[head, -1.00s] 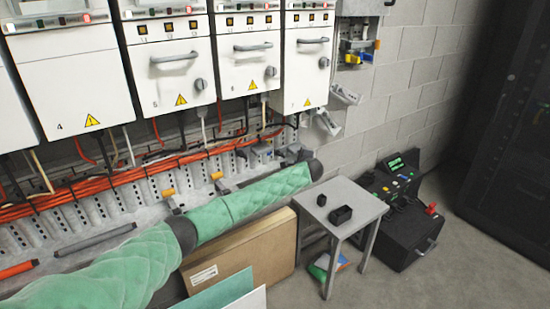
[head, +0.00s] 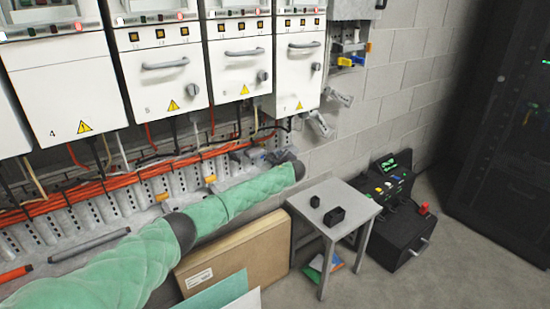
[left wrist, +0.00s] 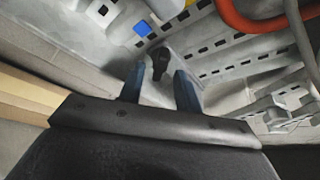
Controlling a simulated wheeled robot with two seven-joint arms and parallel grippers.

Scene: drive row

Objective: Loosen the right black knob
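A black knob (left wrist: 160,63) sticks out of a pale grey fitting in the left wrist view. My left gripper (left wrist: 159,72) is open, with one dark blue finger on each side of the knob. A gap shows between the knob and each finger, and whether the tips reach its depth is unclear. In the head view my left arm in a green quilted sleeve crosses low in front of the rail. The gripper beyond its dark end is small and unclear by grey fittings, and I cannot make out the black knob there. My right gripper is not in view.
White drive cabinets (head: 160,75) with handles and grey knobs hang above orange cables (head: 120,180). A small grey table (head: 350,195) with black parts stands right of the arm. A cardboard panel (head: 240,255) leans below it. A black case (head: 395,235) stands by the wall.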

